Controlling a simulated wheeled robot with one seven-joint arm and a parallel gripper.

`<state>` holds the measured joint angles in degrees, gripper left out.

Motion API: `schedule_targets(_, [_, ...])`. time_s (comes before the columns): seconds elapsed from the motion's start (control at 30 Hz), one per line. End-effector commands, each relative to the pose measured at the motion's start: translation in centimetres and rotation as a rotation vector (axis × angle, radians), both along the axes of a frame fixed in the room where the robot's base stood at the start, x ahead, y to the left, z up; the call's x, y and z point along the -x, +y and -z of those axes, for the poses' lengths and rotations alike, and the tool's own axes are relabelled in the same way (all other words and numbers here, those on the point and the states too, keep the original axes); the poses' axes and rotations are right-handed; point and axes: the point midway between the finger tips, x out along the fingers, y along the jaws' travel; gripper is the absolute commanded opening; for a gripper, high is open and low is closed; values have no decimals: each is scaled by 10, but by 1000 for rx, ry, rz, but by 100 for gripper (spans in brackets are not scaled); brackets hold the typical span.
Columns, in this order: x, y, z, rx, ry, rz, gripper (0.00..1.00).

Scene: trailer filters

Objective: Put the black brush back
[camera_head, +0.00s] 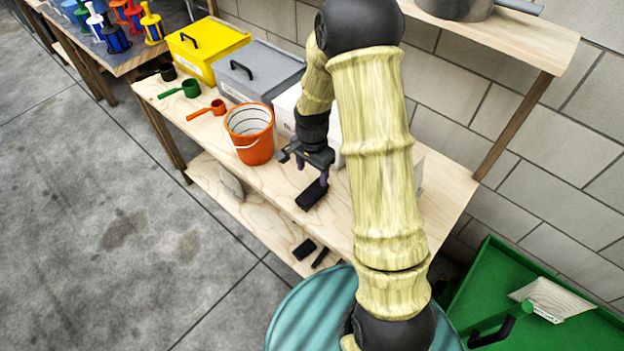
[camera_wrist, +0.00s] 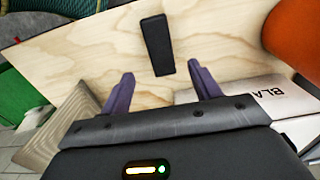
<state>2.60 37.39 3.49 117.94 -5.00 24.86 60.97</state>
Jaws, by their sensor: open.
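A small flat black block (camera_head: 312,194), which may be the black brush, lies on the wooden bench top. It also shows in the wrist view (camera_wrist: 157,45) as a long, slightly tapered black piece; I cannot make out bristles. My gripper (camera_head: 309,174) hangs above the bench beside it, pointing down. In the wrist view my gripper's two purple fingers (camera_wrist: 163,85) are spread and empty, with the black block beyond them, its near end roughly between the tips. Two more dark pieces, a short block (camera_head: 304,249) and a thin one (camera_head: 320,257), lie on the lower shelf.
An orange bucket (camera_head: 249,132) stands left of my gripper. A white box with partly readable lettering (camera_wrist: 268,97) is close by. Grey (camera_head: 262,72) and yellow (camera_head: 205,48) lidded boxes and green (camera_head: 191,88) and orange (camera_head: 218,107) scoops stand farther left. A green bin (camera_head: 560,270) is at right.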

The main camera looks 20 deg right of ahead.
Motion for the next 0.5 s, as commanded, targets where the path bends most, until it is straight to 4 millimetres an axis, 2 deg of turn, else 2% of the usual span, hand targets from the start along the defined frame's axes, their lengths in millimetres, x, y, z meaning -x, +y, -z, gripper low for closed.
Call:
schedule_targets(0.13, [0,0,-8,0,0,0,62])
schedule_targets(0.5, [0,0,-8,0,0,0,62])
